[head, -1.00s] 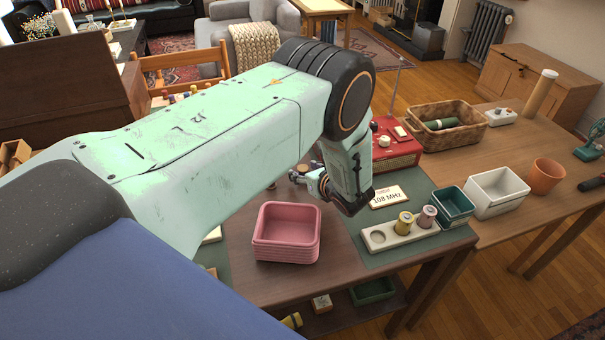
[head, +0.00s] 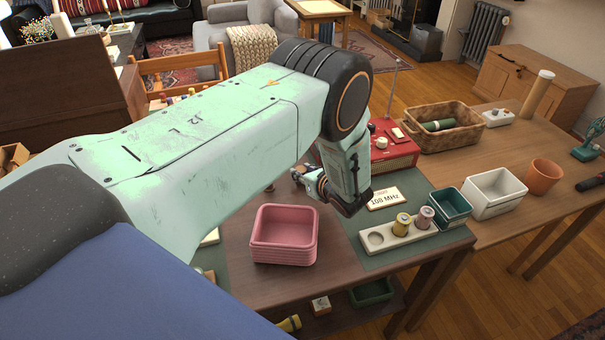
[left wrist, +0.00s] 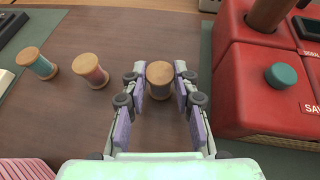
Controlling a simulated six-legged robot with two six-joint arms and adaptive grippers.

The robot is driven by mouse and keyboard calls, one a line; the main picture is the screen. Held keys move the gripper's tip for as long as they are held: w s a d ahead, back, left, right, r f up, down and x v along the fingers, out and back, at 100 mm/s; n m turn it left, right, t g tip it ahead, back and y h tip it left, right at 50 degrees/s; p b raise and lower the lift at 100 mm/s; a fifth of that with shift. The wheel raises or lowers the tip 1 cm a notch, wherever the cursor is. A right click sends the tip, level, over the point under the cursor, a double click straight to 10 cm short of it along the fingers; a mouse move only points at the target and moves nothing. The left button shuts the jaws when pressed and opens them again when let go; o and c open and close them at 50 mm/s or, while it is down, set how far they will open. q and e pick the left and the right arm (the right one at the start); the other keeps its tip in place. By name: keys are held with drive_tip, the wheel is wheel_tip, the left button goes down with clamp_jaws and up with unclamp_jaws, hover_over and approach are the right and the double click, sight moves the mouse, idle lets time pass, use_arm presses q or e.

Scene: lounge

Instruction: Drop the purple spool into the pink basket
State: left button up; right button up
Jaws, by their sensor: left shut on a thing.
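The pink basket (head: 284,254) stands on the dark wooden table and looks empty in the head view. Its ribbed edge also shows at the lower left of the left wrist view (left wrist: 22,170). My left gripper (head: 310,184) is beyond the basket, partly hidden by my own arm. In the left wrist view my left gripper (left wrist: 160,88) is shut on a spool (left wrist: 160,74) with a round wooden top. Its side is mostly hidden, so its purple colour is hard to confirm. My right gripper is not in view.
A teal spool (left wrist: 37,64) and a reddish spool (left wrist: 91,71) stand left of the gripper. A red radio (left wrist: 270,80) is close on the right. A spool holder (head: 388,237), a green bin (head: 452,206) and a white bin (head: 494,194) stand right of the basket.

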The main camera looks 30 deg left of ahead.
sight(303, 172)
use_arm(q)
wheel_tip(303, 172, up, 10)
drive_tip(key=shift+f+p, duration=0.1)
drive_tip(key=shift+p, duration=0.35)
